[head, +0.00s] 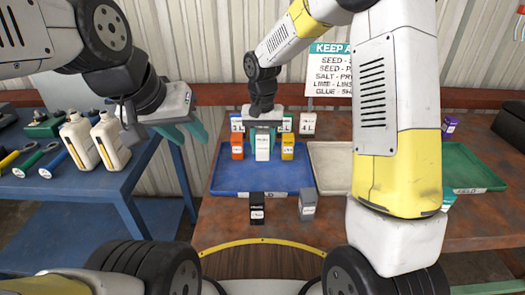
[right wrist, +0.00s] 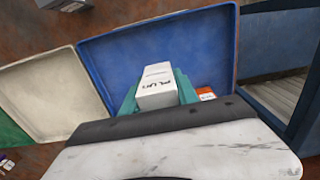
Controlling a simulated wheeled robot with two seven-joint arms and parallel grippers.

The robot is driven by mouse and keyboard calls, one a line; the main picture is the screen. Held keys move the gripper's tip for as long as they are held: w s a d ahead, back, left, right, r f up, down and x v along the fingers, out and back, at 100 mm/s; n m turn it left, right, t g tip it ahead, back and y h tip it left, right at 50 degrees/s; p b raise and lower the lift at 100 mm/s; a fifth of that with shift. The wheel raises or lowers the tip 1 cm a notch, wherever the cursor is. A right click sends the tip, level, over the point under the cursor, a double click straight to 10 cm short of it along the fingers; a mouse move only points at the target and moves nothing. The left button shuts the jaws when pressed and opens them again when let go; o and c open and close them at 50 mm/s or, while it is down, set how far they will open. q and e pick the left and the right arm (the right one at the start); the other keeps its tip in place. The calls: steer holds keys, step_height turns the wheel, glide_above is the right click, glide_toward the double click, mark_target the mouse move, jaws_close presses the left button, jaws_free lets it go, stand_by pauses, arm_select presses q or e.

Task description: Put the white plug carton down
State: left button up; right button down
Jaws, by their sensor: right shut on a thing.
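The white plug carton (head: 262,148) is upright between the fingers of my right gripper (head: 263,130), over the back part of the blue tray (head: 250,184). In the right wrist view the carton (right wrist: 157,88) shows its lettered top, with a teal finger on either side. I cannot tell whether its base touches the tray. An orange carton (head: 237,147) stands to its left and a yellow carton (head: 287,147) to its right, both apart from it. My left gripper (head: 189,132) is empty, its teal fingers apart, between the blue bench and the table.
A cream tray (head: 328,158) and a green tray (head: 466,164) lie to the right. A black carton (head: 257,208) and a grey carton (head: 307,204) stand in front. A lettered sign (head: 331,70) stands behind. The blue bench (head: 100,187) at left holds white bottles (head: 80,142).

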step_height(320, 180, down, 8)
steer(key=shift+f, duration=0.2)
stand_by(0.3)
steer(key=c, duration=0.9)
jaws_free()
steer(key=shift+f, duration=0.15)
